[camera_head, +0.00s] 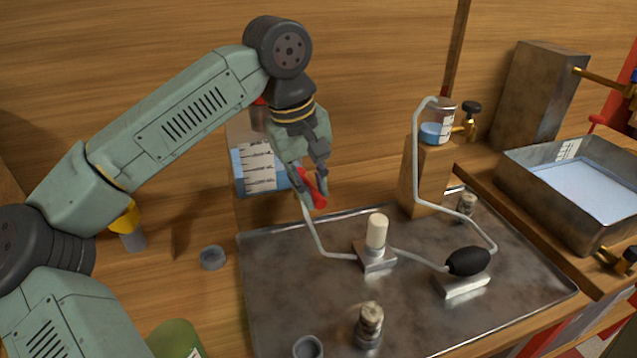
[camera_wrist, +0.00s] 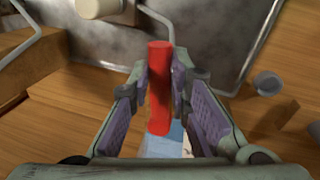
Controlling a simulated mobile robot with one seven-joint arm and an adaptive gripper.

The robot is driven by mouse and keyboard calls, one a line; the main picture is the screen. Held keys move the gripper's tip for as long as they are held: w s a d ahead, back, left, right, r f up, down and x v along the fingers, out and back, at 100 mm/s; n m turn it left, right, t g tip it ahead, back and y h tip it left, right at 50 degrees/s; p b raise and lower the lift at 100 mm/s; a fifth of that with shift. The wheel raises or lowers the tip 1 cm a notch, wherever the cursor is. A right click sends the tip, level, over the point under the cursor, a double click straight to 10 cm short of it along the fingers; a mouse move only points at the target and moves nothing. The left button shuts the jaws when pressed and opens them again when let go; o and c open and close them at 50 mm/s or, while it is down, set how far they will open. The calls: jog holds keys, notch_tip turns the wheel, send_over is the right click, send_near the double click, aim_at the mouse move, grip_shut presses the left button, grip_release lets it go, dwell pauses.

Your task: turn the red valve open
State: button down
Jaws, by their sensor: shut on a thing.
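The red valve handle (camera_head: 312,188) is at the lower right of a clear tank (camera_head: 256,165) holding blue liquid. My gripper (camera_head: 311,178) reaches down in front of the tank and is shut on the handle. In the wrist view the red handle (camera_wrist: 160,88) stands lengthwise between the two fingers (camera_wrist: 160,92), which touch or nearly touch its sides. In the head view the handle slants down to the right. The valve's body is hidden behind my fingers. A pale tube (camera_head: 312,235) runs down from near the valve to the tray.
A metal tray (camera_head: 290,290) holds a white-capped part (camera_head: 376,232), a black bulb (camera_head: 468,261) and a corked vial (camera_head: 369,322). A jar of blue liquid (camera_head: 437,125) stands on a wooden block. A water basin (camera_head: 580,185) is at right. A small grey cup (camera_head: 212,257) sits left of the tray.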

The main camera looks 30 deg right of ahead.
jog(key=shift+a+m, duration=0.25)
jog(key=shift+m, duration=0.15)
jog(key=c, duration=1.5)
grip_release()
jog(key=shift+w, duration=0.1)
jog(key=r, duration=0.4)
jog(key=a+r, duration=0.1)
jog(key=r, duration=0.3)
jog(key=a+r, duration=0.1)
jog(key=r, duration=0.2)
jog(key=shift+w+a+r, duration=0.15)
jog(key=shift+a+r, duration=0.05)
jog(key=shift+r, duration=0.2)
